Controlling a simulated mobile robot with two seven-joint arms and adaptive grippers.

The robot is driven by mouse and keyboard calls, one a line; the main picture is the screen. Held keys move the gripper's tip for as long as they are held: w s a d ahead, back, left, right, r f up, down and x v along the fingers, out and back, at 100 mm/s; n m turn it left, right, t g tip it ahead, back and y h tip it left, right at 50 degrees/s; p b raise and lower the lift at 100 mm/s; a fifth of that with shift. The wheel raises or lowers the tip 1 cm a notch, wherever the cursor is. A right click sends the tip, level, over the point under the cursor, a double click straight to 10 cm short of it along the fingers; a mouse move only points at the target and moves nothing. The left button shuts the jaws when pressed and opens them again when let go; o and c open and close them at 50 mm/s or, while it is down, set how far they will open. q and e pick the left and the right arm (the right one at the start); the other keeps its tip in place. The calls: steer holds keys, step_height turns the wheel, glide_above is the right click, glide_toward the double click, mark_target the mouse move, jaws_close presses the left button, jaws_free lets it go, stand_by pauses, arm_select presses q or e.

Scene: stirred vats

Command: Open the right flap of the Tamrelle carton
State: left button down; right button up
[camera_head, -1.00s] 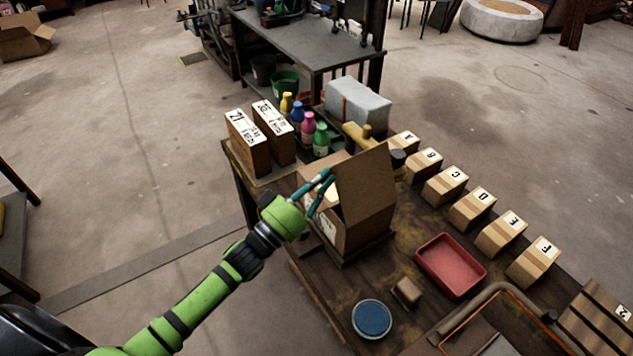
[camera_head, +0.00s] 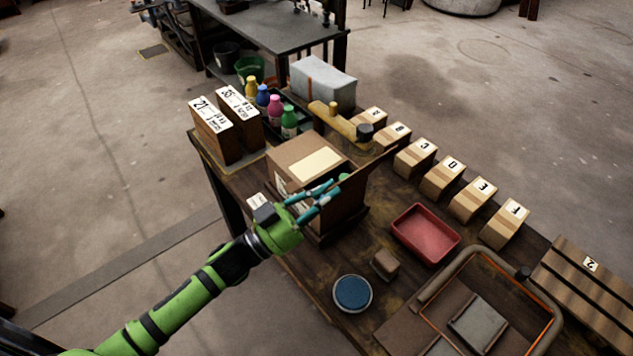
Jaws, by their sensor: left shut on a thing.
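The brown carton (camera_head: 284,161) stands on the wooden table, a pale label (camera_head: 315,162) on its top flap. The right flap (camera_head: 376,160) shows nearly edge-on as a thin slanted strip along the carton's right side. A gap beside the labelled flap shows something green (camera_head: 346,179) inside. My left gripper (camera_head: 331,196) is at the carton's near right corner, its teal fingers shut on what appears to be the right flap's near edge. The fingers hide the exact contact. My right gripper is not in view.
A yellow tool (camera_head: 340,122) and a row of lettered boxes (camera_head: 415,158) stand behind and right of the carton. A red tray (camera_head: 426,232), a small brown block (camera_head: 385,264) and a blue round dish (camera_head: 352,293) lie in front. Several coloured bottles (camera_head: 274,108) stand behind.

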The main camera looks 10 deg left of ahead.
arm_select(q)
steer(key=shift+s+d+f+m+g, duration=0.25)
steer(key=shift+d+m+g, duration=0.1)
steer(key=shift+m, duration=0.25)
steer(key=shift+s+d+f+m+g, duration=0.25)
steer(key=shift+d+m, duration=0.05)
steer(key=shift+m, duration=0.3)
steer(key=c, duration=1.3)
jaws_free()
steer(key=v, duration=1.2)
steer(key=shift+f, duration=0.2)
steer(key=shift+w, duration=0.15)
